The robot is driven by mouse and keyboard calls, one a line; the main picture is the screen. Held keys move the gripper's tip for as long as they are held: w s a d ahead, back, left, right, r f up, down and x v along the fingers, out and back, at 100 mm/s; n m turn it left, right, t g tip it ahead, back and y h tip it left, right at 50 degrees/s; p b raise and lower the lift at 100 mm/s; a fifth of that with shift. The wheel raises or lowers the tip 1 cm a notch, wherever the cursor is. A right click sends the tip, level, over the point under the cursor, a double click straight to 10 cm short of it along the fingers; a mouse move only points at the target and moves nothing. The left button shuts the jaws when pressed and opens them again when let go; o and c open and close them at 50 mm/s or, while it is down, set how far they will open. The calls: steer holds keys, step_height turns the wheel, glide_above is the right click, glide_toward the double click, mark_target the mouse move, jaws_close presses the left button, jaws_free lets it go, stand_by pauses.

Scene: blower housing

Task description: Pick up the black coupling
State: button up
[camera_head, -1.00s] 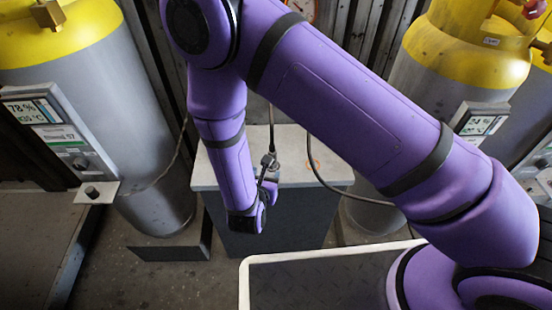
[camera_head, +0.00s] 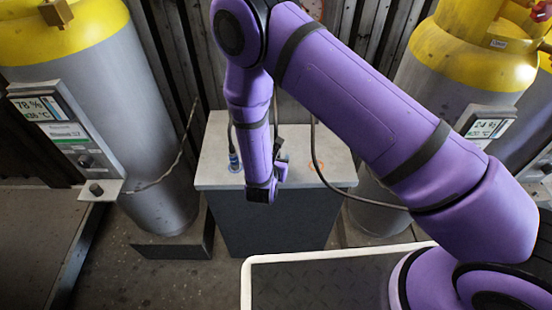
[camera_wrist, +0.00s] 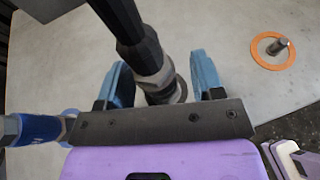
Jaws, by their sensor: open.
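The black coupling (camera_wrist: 140,45) has a dark faceted body with a metal collar below it, and its hose runs off the top of the wrist view. Its lower end meets a round metal fitting on the grey bench top. My gripper (camera_wrist: 163,80) is open, with one blue finger pad on each side of the metal collar. A gap shows at the right pad; contact on the left cannot be told. In the head view my gripper (camera_head: 277,174) is low over the bench's front part, and my arm hides most of the coupling.
A blue coupling (camera_wrist: 38,128) stands to the left on the bench (camera_head: 215,172); its hose also shows in the head view (camera_head: 234,160). To the right, a bare metal stub stands inside an orange ring (camera_wrist: 257,54). Yellow-topped cylinders (camera_head: 145,120) flank the bench.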

steer(key=c, duration=1.1)
steer(key=shift+r, duration=0.15)
